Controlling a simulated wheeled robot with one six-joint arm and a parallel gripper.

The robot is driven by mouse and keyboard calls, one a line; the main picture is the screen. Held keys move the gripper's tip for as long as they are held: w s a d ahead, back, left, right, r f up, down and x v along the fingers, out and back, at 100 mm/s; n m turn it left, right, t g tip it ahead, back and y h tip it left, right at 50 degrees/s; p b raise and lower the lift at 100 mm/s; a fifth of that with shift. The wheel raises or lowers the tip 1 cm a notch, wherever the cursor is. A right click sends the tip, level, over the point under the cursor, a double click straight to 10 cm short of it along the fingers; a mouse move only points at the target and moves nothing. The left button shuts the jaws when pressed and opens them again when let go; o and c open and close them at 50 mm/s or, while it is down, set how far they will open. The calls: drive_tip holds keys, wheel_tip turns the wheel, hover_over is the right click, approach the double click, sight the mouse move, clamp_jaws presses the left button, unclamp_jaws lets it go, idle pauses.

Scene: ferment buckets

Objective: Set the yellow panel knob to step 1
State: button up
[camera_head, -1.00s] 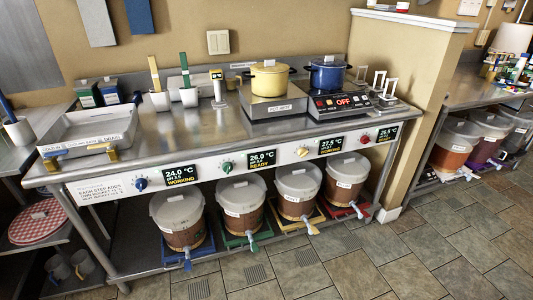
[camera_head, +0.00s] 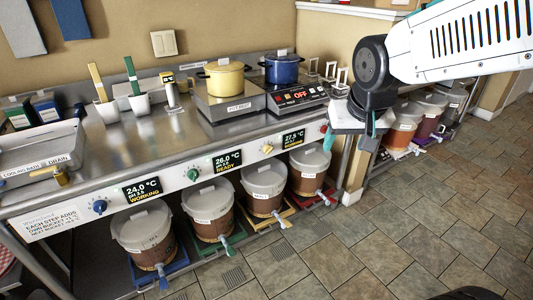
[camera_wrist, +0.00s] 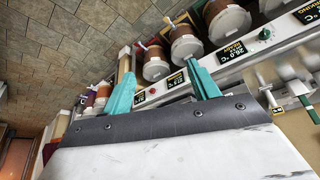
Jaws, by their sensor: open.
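The yellow knob (camera_head: 267,149) sits on the white front panel (camera_head: 226,176) of the steel counter, between the 26.0 °C READY display (camera_head: 228,160) and the 27.5 °C READY display (camera_head: 293,138). Its pointer step is too small to read. My gripper (camera_head: 352,135) hangs at the right end of the counter, to the right of the yellow knob and apart from it. In the wrist view my gripper (camera_wrist: 163,88) is open, with two teal fingers spread and nothing between them. The right finger seems to hide the yellow knob there.
A blue knob (camera_head: 100,207) and a green knob (camera_head: 193,174) are on the same panel, left of the yellow one. Several lidded buckets (camera_head: 264,180) stand below with taps. A yellow pot (camera_head: 224,78) and a blue pot (camera_head: 282,68) stand on top. The tiled floor in front is clear.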

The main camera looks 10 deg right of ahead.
sight(270, 152)
drive_tip(key=w+f+m+t+y, duration=0.1)
drive_tip(key=w+f+t, duration=0.35)
drive_tip(key=w, duration=1.15)
drive_tip(key=w+f+m+t, duration=0.2)
drive_tip(key=w+f, duration=0.6)
drive_tip(key=w, duration=0.7)
drive_tip(key=w+a+f+m+t+y, duration=0.1)
drive_tip(key=w+a+f+t+y, duration=0.15)
drive_tip(key=f, duration=0.75)
drive_tip(key=w+a+f+m+t+y, duration=0.1)
drive_tip(key=w+f+t+y, duration=0.25)
drive_tip(key=f, duration=0.65)
drive_tip(key=shift+h, duration=0.3)
drive_tip(key=x, duration=0.7)
drive_tip(key=shift+w+d, duration=0.15)
drive_tip(key=shift+w, duration=0.1)
drive_tip(key=c, duration=1)
